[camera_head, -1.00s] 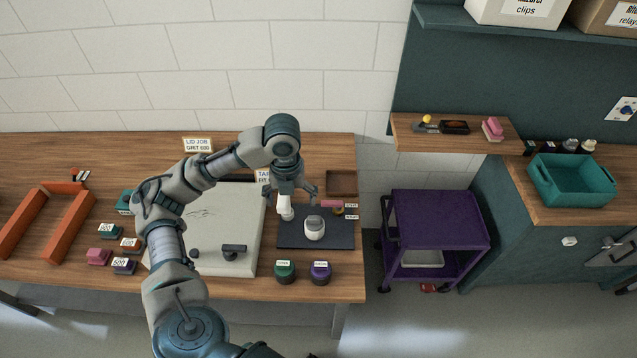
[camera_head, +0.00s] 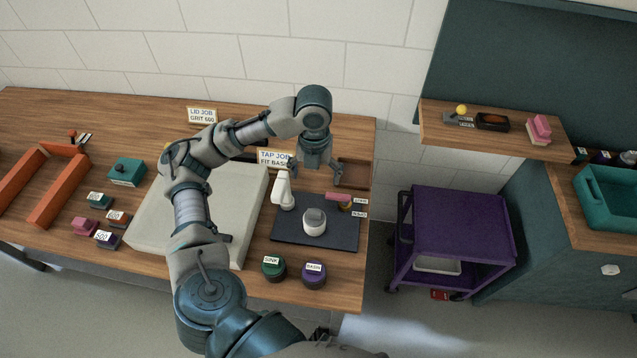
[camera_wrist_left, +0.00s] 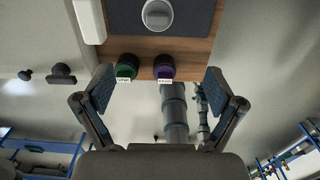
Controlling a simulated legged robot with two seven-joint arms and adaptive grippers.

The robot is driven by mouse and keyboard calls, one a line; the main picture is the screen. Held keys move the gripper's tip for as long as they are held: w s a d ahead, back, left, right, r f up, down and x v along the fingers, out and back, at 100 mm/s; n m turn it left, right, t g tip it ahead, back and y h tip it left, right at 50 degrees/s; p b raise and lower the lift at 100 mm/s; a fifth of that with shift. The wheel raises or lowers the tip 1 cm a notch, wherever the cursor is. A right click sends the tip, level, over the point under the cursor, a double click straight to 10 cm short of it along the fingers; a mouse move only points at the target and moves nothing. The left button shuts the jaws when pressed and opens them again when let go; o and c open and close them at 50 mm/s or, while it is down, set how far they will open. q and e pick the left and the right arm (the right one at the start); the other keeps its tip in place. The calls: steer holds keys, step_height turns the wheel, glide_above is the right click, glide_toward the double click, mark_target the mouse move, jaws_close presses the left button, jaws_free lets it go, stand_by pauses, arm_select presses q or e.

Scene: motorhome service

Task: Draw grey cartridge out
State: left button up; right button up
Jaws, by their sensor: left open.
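A short white round tap body (camera_head: 314,228) with a grey top (camera_head: 315,214) stands upright on the dark mat (camera_head: 345,236). The grey top appears to be the cartridge. The tap body also shows at the top of the left wrist view (camera_wrist_left: 157,16). A white tap part (camera_head: 284,190) stands at the mat's left side. My left gripper (camera_head: 315,174) is open and empty, above and behind the tap body, apart from both white parts. Its two spread fingers show in the left wrist view (camera_wrist_left: 160,88). My right gripper is not in view.
A green SINK pot (camera_head: 273,267) and a purple BASIN pot (camera_head: 314,275) stand at the front edge. A pink item (camera_head: 338,197) lies at the mat's back right, near a brown tray (camera_head: 354,173). A pale lid (camera_head: 150,222) lies left. A purple cart (camera_head: 460,220) stands right.

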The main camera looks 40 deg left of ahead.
arm_select(q)
steer(key=f, duration=0.2)
steer(key=b, duration=0.3)
glide_above(314, 211)
step_height(314, 211, down, 6)
steer(key=shift+s+a+f, duration=0.1)
steer(key=shift+f, duration=0.15)
step_height(314, 211, down, 10)
steer(key=shift+f+b, duration=0.25)
steer(key=shift+b, duration=0.6)
steer(key=shift+f, duration=0.4)
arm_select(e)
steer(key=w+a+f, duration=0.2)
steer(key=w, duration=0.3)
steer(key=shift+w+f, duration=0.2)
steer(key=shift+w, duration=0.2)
arm_select(q)
steer(key=shift+d+r, duration=0.1)
steer(key=shift+d, duration=0.1)
steer(key=shift+c, duration=0.3)
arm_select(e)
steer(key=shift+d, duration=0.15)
